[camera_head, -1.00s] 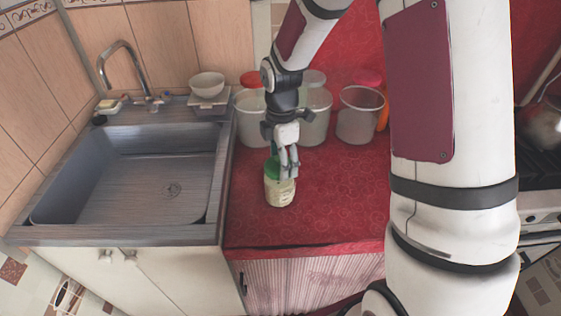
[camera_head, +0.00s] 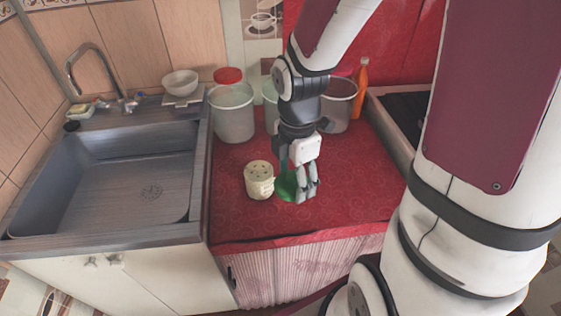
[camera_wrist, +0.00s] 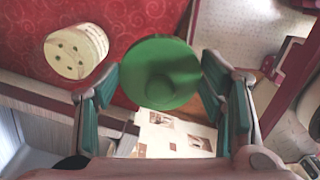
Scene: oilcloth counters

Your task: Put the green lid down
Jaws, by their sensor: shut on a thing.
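The green lid (camera_wrist: 160,74) is a round disc with a raised middle, held between the two fingers of my gripper (camera_wrist: 163,100). In the head view my gripper (camera_head: 300,187) points down over the red counter, with the lid (camera_head: 286,187) partly hidden behind its fingers. The lid is right of the cream jar; whether it touches the counter I cannot tell. The jar (camera_head: 259,181) stands upright on the counter, its top showing several dark holes. The jar also shows at the upper left of the wrist view (camera_wrist: 76,52).
The red patterned counter (camera_head: 240,218) is clear in front of the jar. Clear plastic tubs (camera_head: 232,113) and an orange bottle (camera_head: 361,88) stand behind my gripper. A grey sink (camera_head: 120,185) lies to the left. The counter's front edge is close by.

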